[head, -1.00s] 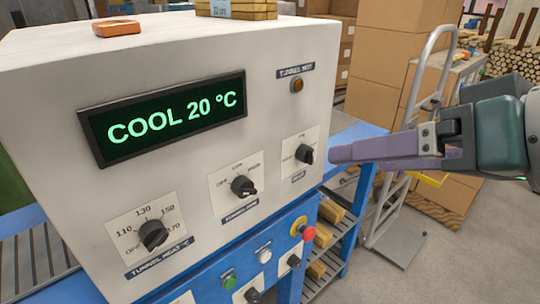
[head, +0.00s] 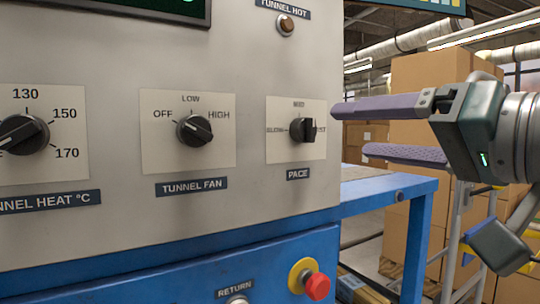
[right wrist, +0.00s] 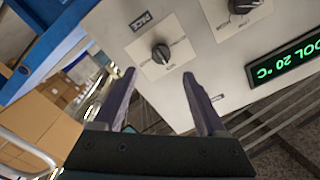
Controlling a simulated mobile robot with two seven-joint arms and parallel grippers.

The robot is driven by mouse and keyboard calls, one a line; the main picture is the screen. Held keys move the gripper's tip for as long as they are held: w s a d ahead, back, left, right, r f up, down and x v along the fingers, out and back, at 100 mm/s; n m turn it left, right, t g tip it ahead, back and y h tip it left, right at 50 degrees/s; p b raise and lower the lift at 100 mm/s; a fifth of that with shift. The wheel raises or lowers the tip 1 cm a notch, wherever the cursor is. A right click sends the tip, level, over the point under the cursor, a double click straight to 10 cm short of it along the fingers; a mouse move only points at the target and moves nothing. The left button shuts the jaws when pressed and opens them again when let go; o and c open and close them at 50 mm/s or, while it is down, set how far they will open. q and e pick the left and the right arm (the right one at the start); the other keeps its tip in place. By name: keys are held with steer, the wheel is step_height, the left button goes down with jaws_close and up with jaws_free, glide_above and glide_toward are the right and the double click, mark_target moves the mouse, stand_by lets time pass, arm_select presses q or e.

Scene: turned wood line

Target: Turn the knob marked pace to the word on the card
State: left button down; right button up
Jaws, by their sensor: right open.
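The pace knob (head: 302,129) is a black knob on a white plate over the PACE label, at the right end of the pale panel. Its plate reads SLOW at left and MID on top; the right-hand word is partly hidden by the knob. I cannot tell exactly where it points. In the right wrist view the knob (right wrist: 161,54) shows beyond the fingertips, roughly between them. My right gripper (head: 350,130) is open and empty, just right of the knob and apart from it. My left gripper is not in view. I see no card.
The tunnel fan knob (head: 194,130) and tunnel heat knob (head: 22,134) sit left on the same panel. A red stop button (head: 317,286) is below. A blue table (head: 385,195) and cardboard boxes (head: 425,85) stand right. A green-lit display (right wrist: 285,62) shows in the wrist view.

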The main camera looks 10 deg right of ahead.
mark_target(313, 130)
steer(key=b+x, duration=0.1)
steer(key=x, duration=0.8)
steer(key=shift+a, duration=0.1)
steer(key=shift+c, duration=0.3)
jaws_close()
